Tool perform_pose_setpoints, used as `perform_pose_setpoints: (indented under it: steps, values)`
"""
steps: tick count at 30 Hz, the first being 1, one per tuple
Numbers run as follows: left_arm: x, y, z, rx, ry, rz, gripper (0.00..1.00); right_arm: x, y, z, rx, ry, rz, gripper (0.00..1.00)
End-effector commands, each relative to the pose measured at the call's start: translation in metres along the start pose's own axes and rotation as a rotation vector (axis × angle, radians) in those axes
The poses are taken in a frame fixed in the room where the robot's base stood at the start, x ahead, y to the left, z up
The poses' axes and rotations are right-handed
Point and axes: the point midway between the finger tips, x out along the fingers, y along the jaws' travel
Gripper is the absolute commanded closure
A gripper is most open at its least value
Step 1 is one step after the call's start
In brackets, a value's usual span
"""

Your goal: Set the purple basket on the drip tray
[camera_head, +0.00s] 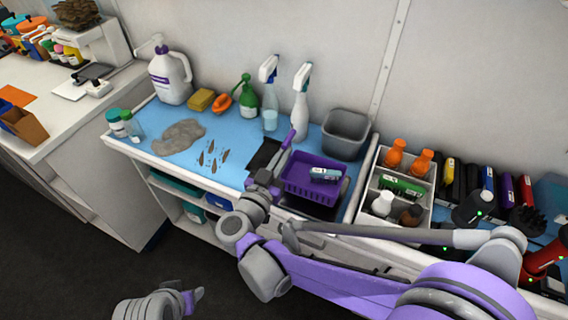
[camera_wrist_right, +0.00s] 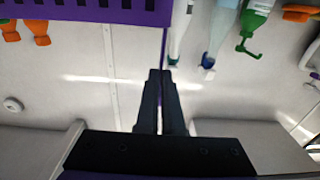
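The purple basket (camera_head: 300,187), with a small white-and-green bottle (camera_head: 325,174) in it, is at the right of the blue counter. In the right wrist view its slotted wall (camera_wrist_right: 90,12) fills the top left. A black flat surface, which looks like the drip tray (camera_head: 264,154), shows left of the basket and below its front. I cannot tell whether the basket touches it. My right gripper (camera_head: 288,147) is at the basket's left side; its fingers (camera_wrist_right: 161,75) are close together on a thin purple strip of it. My left gripper (camera_head: 194,298) is low at the left, away from the counter, its opening unclear.
A grey bin (camera_head: 345,134) stands behind the basket. A white caddy (camera_head: 408,205) with bottles is close on the right. Spray bottles (camera_head: 300,103) stand behind.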

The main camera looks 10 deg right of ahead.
Motion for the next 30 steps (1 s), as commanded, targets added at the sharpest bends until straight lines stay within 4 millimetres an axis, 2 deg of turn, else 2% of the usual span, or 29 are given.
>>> perform_pose_setpoints:
  steps: [3,6,17,18,22,30]
  values:
    - [0.006,0.000,0.003,0.000,-0.002,0.000,0.46,0.000,0.000,0.020,-0.001,0.000,0.000,1.00]
    - [0.008,0.000,0.004,0.000,-0.003,0.000,0.46,0.000,0.000,0.029,-0.001,0.000,0.000,1.00]
    - [0.011,0.000,0.005,0.000,-0.004,0.000,0.46,-0.001,0.000,0.033,-0.001,0.000,0.000,1.00]
    - [0.010,0.000,0.005,0.000,-0.003,0.000,0.46,-0.001,0.000,0.032,0.000,0.000,0.000,0.89]
    - [0.009,0.000,0.004,0.000,-0.003,0.000,0.46,-0.001,0.000,0.032,0.000,0.000,0.000,0.66]
    - [0.009,0.000,0.004,0.000,-0.003,0.000,0.46,-0.001,0.000,0.031,0.000,0.000,0.000,0.66]
